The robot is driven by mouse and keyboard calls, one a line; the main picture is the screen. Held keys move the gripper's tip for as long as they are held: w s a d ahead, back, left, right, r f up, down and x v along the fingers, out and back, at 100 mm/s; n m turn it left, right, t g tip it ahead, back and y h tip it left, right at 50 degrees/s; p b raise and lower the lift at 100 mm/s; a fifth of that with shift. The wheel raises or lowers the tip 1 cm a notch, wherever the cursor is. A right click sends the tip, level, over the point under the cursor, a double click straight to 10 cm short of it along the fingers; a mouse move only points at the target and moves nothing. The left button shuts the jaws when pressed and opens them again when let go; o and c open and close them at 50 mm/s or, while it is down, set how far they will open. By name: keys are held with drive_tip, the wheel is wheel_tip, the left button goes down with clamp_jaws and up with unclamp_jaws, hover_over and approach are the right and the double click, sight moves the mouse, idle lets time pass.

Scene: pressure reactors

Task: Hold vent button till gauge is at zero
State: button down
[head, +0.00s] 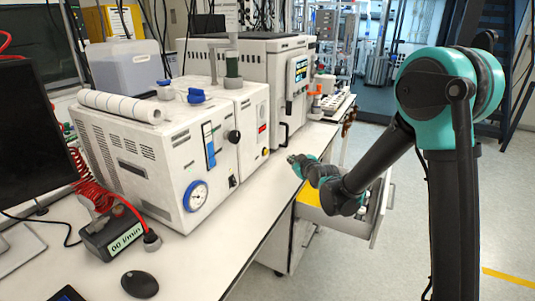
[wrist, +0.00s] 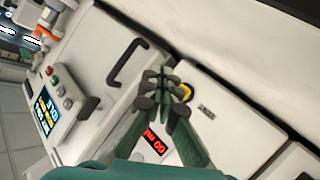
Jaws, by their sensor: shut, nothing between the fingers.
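A round white pressure gauge with a blue rim (head: 195,196) is on the front of the left white reactor box; its needle is too small to read. A small yellow-ringed button (head: 265,152) is on the narrower white unit beside it, below a red display. I cannot tell whether this is the vent button. My gripper (head: 291,158) is shut and empty, just right of that unit and apart from it in the head view. In the wrist view, my gripper (wrist: 163,86) partly covers the yellow-ringed button (wrist: 187,92); I cannot tell any contact there. The gauge is not seen there.
A red digital display (wrist: 155,142) shows near the fingers. A larger white machine with a screen (head: 300,69) and a black handle (head: 283,134) stands behind. A flow meter box (head: 112,235) and a mouse (head: 139,284) lie on the bench. An open drawer (head: 376,215) juts out under my arm.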

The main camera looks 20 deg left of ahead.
drive_tip(key=shift+w+a, duration=0.15)
drive_tip(key=shift+a, duration=1.7)
drive_tip(key=shift+w+a, duration=0.15)
drive_tip(key=shift+a, duration=1.65)
drive_tip(key=shift+a, duration=0.45)
drive_tip(key=shift+a, duration=0.4)
drive_tip(key=shift+d, duration=0.85)
drive_tip(key=shift+s+d, duration=0.2)
drive_tip(key=shift+d, duration=2.3)
